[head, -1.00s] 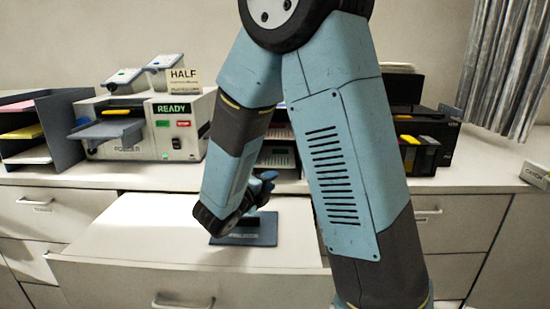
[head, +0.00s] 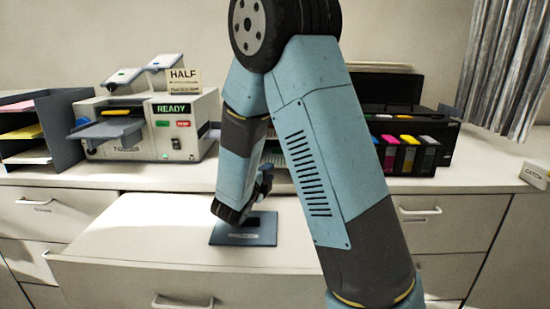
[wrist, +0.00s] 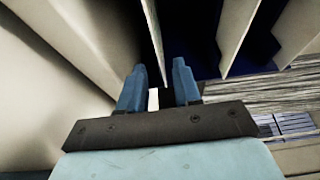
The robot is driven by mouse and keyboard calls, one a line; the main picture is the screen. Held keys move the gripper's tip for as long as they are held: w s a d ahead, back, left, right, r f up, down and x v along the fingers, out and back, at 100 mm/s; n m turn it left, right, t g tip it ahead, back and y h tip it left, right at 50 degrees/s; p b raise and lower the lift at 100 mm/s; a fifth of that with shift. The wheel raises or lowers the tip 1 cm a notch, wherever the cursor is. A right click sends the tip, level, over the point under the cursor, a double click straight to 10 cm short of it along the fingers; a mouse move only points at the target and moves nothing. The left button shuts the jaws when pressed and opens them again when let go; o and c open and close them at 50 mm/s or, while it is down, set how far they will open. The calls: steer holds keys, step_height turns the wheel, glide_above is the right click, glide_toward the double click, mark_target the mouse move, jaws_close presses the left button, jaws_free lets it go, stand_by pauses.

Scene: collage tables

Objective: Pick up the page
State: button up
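My gripper (wrist: 159,88) is open in the wrist view, with its two blue fingers apart. A thin pale sheet edge (wrist: 153,40), possibly the page, runs down toward the gap between the fingers. A small white patch shows in that gap, and I cannot tell whether it is the same sheet. More pale, slab-like sheets (wrist: 237,35) stand to the right against a dark blue interior. In the head view my gripper (head: 266,180) is low behind my wrist, near the counter's front edge, and is mostly hidden. What it faces there is covered by my arm.
A dark blue flat plate (head: 262,238) lies on the pulled-out drawer top (head: 130,240). A machine marked READY (head: 190,140) and a paper rack (head: 70,115) stand left. A black printer with coloured cartridges (head: 445,140) stands right. The drawer top left of the plate is clear.

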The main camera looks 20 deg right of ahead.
steer(key=shift+x, duration=2.55)
steer(key=shift+s+d+f, duration=0.1)
steer(key=shift+s+d, duration=0.05)
jaws_close()
